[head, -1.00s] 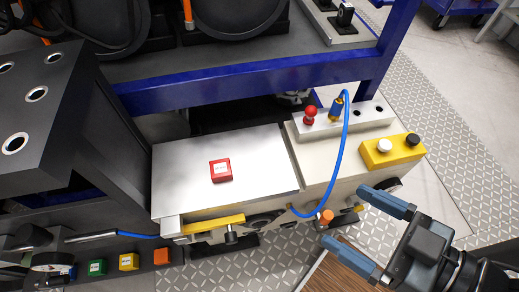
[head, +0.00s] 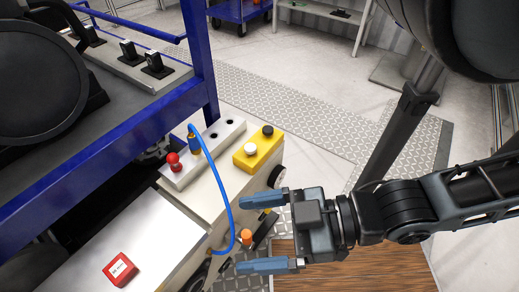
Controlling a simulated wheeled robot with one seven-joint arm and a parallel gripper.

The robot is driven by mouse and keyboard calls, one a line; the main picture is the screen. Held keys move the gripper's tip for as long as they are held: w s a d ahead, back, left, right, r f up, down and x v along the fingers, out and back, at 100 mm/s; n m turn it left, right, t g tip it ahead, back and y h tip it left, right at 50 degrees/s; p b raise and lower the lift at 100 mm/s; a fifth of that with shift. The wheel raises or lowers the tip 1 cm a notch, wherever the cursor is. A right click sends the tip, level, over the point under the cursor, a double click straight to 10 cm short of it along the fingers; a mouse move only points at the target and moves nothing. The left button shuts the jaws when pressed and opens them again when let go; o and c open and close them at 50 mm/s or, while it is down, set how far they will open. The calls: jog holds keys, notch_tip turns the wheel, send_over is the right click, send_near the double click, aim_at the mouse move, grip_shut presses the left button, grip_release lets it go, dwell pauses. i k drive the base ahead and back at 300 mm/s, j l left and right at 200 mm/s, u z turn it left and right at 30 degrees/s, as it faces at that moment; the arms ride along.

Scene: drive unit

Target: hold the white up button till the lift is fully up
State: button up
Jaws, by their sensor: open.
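The white up button (head: 250,149) stands on a yellow control box (head: 270,148), with a black button (head: 268,130) beside it. The box sits on the far end of a pale metal unit (head: 222,187). My gripper (head: 267,232) is open and empty, its two blue fingers pointing left. It is apart from the button, to the right of the unit and nearer to me. Nothing hides the white button.
A blue hose (head: 222,180) arches from a brass fitting beside a red knob (head: 173,160) down the unit's side. A blue frame (head: 200,60) rises at left. Open floor lies beyond the box.

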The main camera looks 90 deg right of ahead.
aim_at(250, 148)
jog(key=l+u, duration=0.1)
jog(key=u, duration=0.3)
jog(key=k+l+u, duration=0.1)
jog(key=u, duration=0.35)
jog(key=k+l+u, duration=0.4)
jog(key=k+l, duration=0.15)
jog(key=k+l+u, duration=0.4)
jog(key=k, duration=0.2)
jog(key=k+l, duration=0.1)
jog(key=k, duration=0.25)
jog(key=k+l, duration=0.1)
jog(key=k, duration=0.2)
